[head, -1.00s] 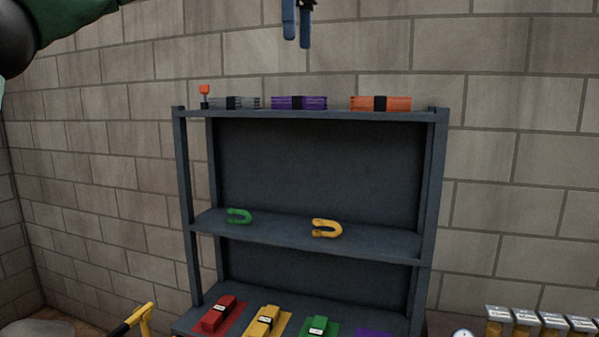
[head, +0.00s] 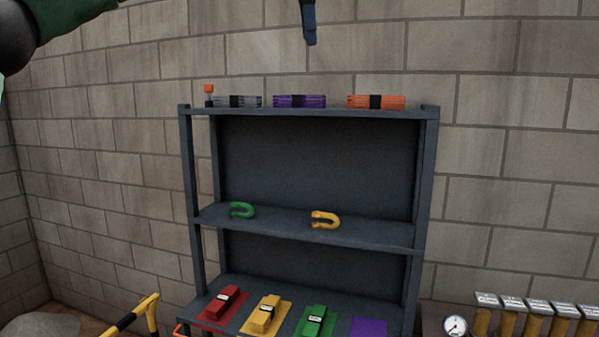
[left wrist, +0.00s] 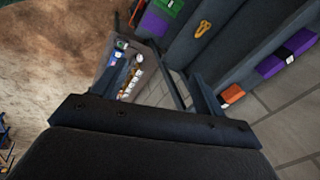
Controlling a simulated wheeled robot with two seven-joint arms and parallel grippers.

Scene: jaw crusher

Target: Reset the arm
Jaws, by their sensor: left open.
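My left gripper (head: 309,24) shows at the top edge of the head view, above the shelf unit and in front of the block wall. Only a blue finger seen nearly edge-on is visible there; the rest is cut off. In the left wrist view my left gripper (left wrist: 162,88) has its two dark fingers wide apart with nothing held between them. My green and black left arm (head: 65,12) crosses the upper left corner of the head view. My right gripper is not in view.
A dark shelf unit (head: 427,180) holds grey, purple (head: 299,101) and orange (head: 376,102) bundles on top. Below are a green shackle (head: 242,210), a yellow shackle (head: 325,219) and several coloured blocks. A gauge (head: 455,326) is at the lower right.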

